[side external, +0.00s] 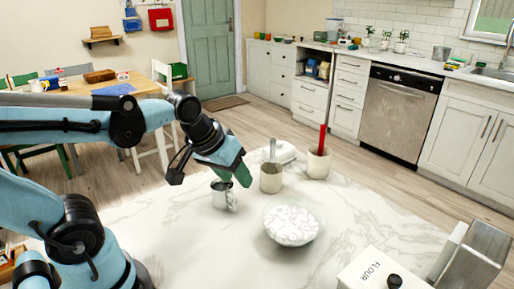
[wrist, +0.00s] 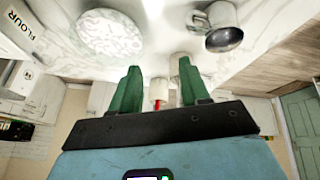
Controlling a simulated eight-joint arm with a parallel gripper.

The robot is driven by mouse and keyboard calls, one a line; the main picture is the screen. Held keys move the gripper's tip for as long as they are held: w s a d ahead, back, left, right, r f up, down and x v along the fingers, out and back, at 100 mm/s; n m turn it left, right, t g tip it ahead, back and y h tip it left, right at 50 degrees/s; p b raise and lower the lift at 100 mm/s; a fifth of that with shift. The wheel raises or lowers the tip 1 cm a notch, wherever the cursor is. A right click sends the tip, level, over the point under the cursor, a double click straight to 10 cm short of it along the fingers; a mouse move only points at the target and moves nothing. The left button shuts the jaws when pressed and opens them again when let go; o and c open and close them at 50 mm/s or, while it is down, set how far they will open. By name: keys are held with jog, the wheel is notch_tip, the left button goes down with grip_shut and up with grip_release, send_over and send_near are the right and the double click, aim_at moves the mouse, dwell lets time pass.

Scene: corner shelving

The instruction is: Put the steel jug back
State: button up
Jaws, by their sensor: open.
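The steel jug (side external: 221,196) stands upright on the white marble-patterned counter (side external: 180,240), left of the middle of the side view, its handle towards the right. It also shows in the wrist view (wrist: 223,37), at the top right, outside the space between the fingers. My gripper (side external: 241,174) is open, its green fingers above and slightly right of the jug in the side view. In the wrist view, nothing is held between its two fingers (wrist: 160,86). How far the fingertips are from the jug is hard to tell.
A grey crock (side external: 271,180) and a white crock with a red utensil (side external: 319,164) stand right of my gripper. A patterned round dish (side external: 291,224) sits in front of them. A flour canister (side external: 365,270) is at the front right. The counter left of the jug is clear.

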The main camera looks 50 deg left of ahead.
jog(key=m, duration=0.2)
jog(key=d+m+t, duration=0.1)
jog(key=m, duration=0.1)
jog(key=shift+s+d+f+t, duration=0.1)
jog(key=shift+s+d+t, duration=0.1)
jog(key=shift+s+t, duration=0.15)
